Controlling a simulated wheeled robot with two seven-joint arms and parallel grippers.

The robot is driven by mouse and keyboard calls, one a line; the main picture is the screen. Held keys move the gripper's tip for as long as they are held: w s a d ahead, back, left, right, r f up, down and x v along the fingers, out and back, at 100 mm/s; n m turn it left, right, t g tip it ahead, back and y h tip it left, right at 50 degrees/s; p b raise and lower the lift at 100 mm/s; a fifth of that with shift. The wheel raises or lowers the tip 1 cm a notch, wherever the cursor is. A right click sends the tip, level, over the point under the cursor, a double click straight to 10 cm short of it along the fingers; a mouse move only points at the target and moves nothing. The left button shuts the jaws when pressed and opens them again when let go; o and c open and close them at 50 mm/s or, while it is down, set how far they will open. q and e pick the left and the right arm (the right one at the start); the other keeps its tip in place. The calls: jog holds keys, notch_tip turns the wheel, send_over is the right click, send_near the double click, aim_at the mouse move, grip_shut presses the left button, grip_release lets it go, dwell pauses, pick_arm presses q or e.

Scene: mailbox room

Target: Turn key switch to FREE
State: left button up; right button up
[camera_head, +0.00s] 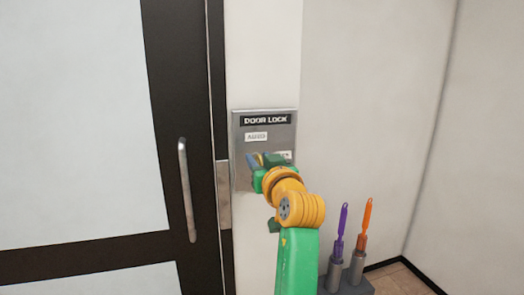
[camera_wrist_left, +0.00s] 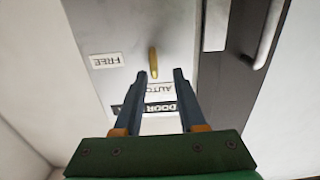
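The metal DOOR LOCK panel (camera_head: 240,150) is on the wall beside the door. It also shows upside down in the wrist view (camera_wrist_left: 125,30). A gold key (camera_wrist_left: 153,62) sticks out of it, lined up with the AUTO label (camera_wrist_left: 153,88). The FREE label (camera_wrist_left: 105,60) is to one side; in the head view it is right of and below the AUTO label (camera_head: 256,136), partly hidden. My right gripper is not in view.
A dark-framed door with a metal handle (camera_head: 186,190) is to the left. A grey holder (camera_head: 345,283) with a purple tool (camera_head: 340,230) and an orange tool (camera_head: 365,225) stands at lower right. The wall right of the panel is bare.

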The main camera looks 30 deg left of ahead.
pick_arm(q)
jog(key=shift+w+a, duration=0.3)
jog(key=shift+w, duration=0.1)
jog(key=shift+w+d+f, duration=0.1)
jog(key=shift+w+d, duration=0.05)
jog(key=shift+w, duration=0.1)
jog(key=shift+s, duration=0.1)
grip_shut()
jog(key=shift+m, duration=0.3)
jog(key=m+p, duration=0.3)
jog(key=shift+w+d+r, duration=0.15)
jog(key=shift+w+r, duration=0.05)
jog(key=m+p, duration=0.2)
jog(key=m, duration=0.1)
jog(key=m+p, duration=0.2)
jog(key=m, duration=0.1)
jog(key=shift+w+d+f, duration=0.15)
jog(key=shift+w+d, duration=0.05)
jog(key=shift+w+d+f+m+p, duration=0.1)
jog(key=shift+f+m+p, duration=0.1)
jog(key=shift+m+p, duration=1.05)
jog(key=shift+f+m+p, duration=0.25)
jog(key=shift+m+p, duration=0.6)
jog(key=shift+m, duration=0.7)
jog(key=shift+w+d+f+m+p, duration=0.1)
jog(key=shift+f+m+p, duration=0.1)
jog(key=shift+m+p, duration=1.05)
jog(key=shift+f+m, duration=0.1)
jog(key=shift+m, duration=0.15)
